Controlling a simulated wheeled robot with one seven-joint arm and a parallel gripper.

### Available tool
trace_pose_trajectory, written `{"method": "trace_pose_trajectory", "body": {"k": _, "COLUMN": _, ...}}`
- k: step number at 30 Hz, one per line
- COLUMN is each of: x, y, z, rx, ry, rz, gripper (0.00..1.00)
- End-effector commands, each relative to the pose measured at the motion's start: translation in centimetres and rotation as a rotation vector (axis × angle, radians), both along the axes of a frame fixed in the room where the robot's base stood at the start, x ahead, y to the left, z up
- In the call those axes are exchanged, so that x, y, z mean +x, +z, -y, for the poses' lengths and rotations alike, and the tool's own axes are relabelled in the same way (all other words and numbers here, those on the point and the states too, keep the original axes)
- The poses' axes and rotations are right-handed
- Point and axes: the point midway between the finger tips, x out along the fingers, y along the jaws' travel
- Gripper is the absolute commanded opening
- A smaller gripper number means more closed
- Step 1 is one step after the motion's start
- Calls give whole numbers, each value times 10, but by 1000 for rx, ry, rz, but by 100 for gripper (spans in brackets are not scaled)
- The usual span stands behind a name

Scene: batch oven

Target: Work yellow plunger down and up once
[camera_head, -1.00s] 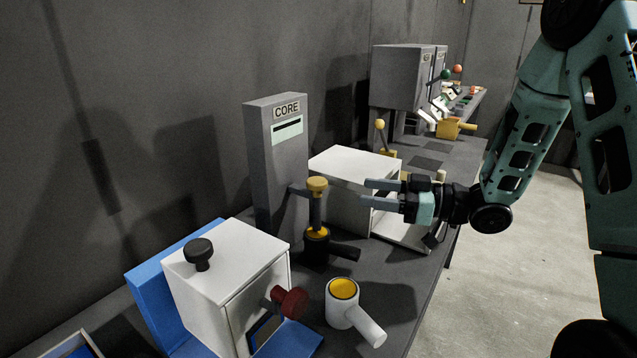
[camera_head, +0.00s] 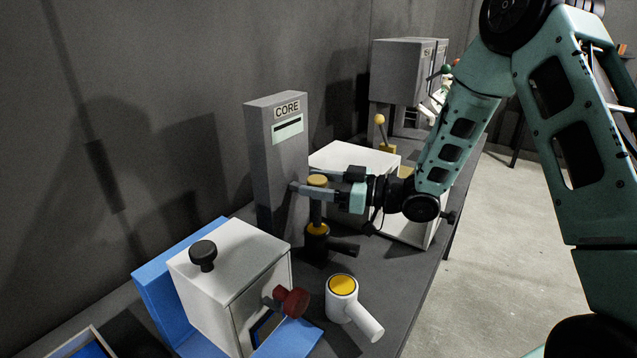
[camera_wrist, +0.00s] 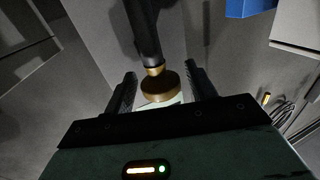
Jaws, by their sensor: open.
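The yellow plunger (camera_head: 317,181) has a round yellow cap on a dark upright shaft. It stands in front of the grey CORE column (camera_head: 278,165), above a dark cup with a yellow top (camera_head: 317,229). My gripper (camera_head: 303,179) is open at cap height, one finger on each side of the cap. In the wrist view the brassy cap (camera_wrist: 158,90) shows between the two separated fingers (camera_wrist: 160,72). I cannot tell whether either finger touches it. The near finger hides part of the plunger below the cap in the head view.
A white box with a blue base (camera_head: 225,280), a black knob (camera_head: 203,254) and a red knob (camera_head: 292,300) stands front left. A white-handled cup (camera_head: 340,305) is in front. A white box (camera_head: 345,160) stands behind my gripper. The floor at right is clear.

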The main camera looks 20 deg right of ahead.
Motion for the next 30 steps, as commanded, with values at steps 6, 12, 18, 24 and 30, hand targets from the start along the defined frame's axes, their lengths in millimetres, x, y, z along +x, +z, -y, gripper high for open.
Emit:
{"method": "trace_pose_trajectory", "body": {"k": 6, "x": 0, "y": 0, "z": 0, "rx": 0, "ry": 0, "rz": 0, "gripper": 6}}
{"method": "trace_pose_trajectory", "body": {"k": 12, "x": 0, "y": 9, "z": 0, "rx": -1, "ry": 0, "rz": 1, "gripper": 0}}
{"method": "trace_pose_trajectory", "body": {"k": 18, "x": 0, "y": 36, "z": 0, "rx": -1, "ry": 0, "rz": 0, "gripper": 0}}
{"method": "trace_pose_trajectory", "body": {"k": 24, "x": 0, "y": 35, "z": 0, "rx": 2, "ry": 0, "rz": 3, "gripper": 0}}
{"method": "trace_pose_trajectory", "body": {"k": 30, "x": 0, "y": 35, "z": 0, "rx": 3, "ry": 0, "rz": 3, "gripper": 56}}
